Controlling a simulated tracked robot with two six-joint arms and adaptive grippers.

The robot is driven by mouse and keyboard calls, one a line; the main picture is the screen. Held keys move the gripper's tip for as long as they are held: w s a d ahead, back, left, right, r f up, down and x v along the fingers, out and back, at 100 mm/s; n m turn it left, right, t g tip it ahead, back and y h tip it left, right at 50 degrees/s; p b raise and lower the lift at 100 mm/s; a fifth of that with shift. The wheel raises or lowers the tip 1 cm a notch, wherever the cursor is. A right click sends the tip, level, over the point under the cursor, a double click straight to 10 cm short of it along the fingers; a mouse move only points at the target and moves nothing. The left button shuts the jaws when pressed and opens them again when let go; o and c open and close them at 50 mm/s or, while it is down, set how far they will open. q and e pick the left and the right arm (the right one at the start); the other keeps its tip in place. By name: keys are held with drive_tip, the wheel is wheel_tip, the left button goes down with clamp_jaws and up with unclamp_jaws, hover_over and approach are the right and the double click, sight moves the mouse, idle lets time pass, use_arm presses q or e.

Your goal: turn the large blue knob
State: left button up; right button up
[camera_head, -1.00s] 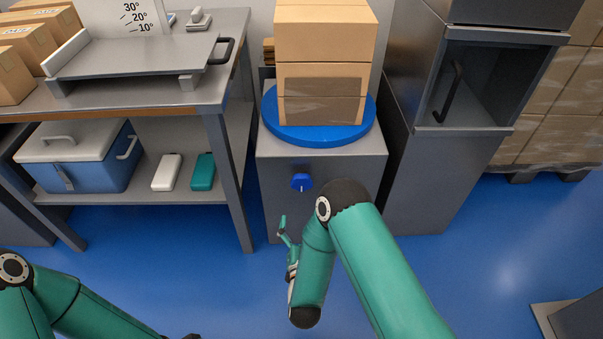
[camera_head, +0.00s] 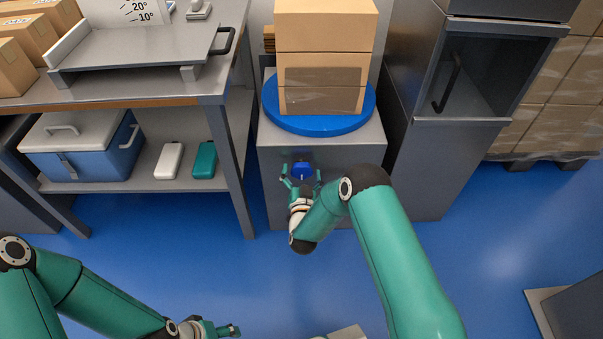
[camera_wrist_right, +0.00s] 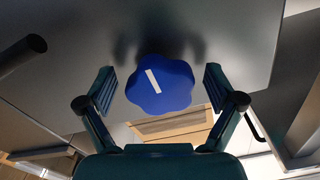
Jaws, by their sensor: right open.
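The large blue knob (camera_head: 301,171) is on the front of the grey cabinet (camera_head: 340,158) below the blue turntable. In the right wrist view the knob (camera_wrist_right: 161,84) has a lobed rim and a white line tilted from upper left to lower right. My right gripper (camera_head: 301,180) is open in front of the knob, with one finger on each side of it. In the wrist view gaps show between both fingers (camera_wrist_right: 158,92) and the knob. My left gripper (camera_head: 232,330) is low in the head view, away from the cabinet; its jaws are not clear.
A blue turntable (camera_head: 318,124) on the cabinet bears stacked cardboard boxes (camera_head: 323,75). A workbench (camera_head: 150,98) with a cooler (camera_head: 85,155) on its lower shelf stands left. A dark cabinet (camera_head: 440,165) stands close on the right. Blue floor (camera_head: 480,240) is open in front.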

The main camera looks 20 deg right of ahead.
drive_tip(key=shift+w, duration=0.1)
drive_tip(key=c, duration=1.1)
drive_tip(key=shift+c, duration=0.2)
drive_tip(key=shift+d+n, duration=0.1)
drive_tip(key=shift+n, duration=0.3)
drive_tip(key=n+b, duration=0.1)
drive_tip(key=n, duration=0.2)
drive_tip(key=shift+d+f+n, duration=0.1)
drive_tip(key=shift+n, duration=0.2)
drive_tip(key=n+b, duration=0.1)
drive_tip(key=n, duration=0.3)
drive_tip(key=shift+d, duration=0.1)
drive_tip(key=n+b, duration=0.1)
drive_tip(key=n, duration=0.6)
drive_tip(key=n+b, duration=0.1)
drive_tip(key=n, duration=0.1)
drive_tip(key=shift+r, duration=0.25)
drive_tip(key=shift+n, duration=0.3)
